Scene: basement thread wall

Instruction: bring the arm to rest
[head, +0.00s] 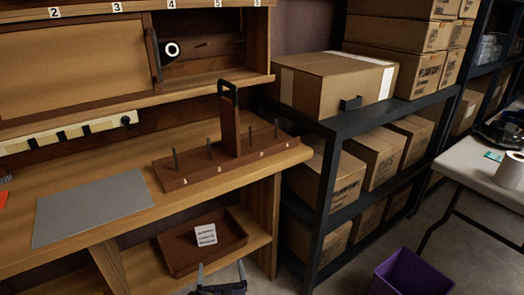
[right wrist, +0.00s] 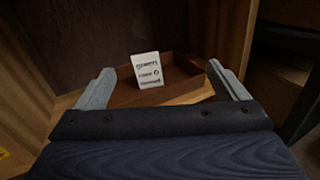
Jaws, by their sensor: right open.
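My right gripper (head: 220,272) shows at the bottom of the head view, in front of the lower shelf of the wooden bench. Its two grey fingers are apart, with nothing between them, and they also show in the right wrist view (right wrist: 163,88). Beyond the fingers a brown tray (head: 176,257) sits on the lower shelf. A white card with dark print (head: 205,234) stands in the tray, leaning back; the card also shows in the right wrist view (right wrist: 148,70). I cannot tell whether the fingertips touch the tray. My left gripper is not in view.
The bench top (head: 130,160) above holds a grey mat (head: 92,207) and a brown peg rack with a handle (head: 225,157). The bench's side panel (head: 265,225) stands right of the tray. A dark shelf frame (head: 323,190) holds cardboard boxes. A purple bin (head: 412,272) stands on the floor.

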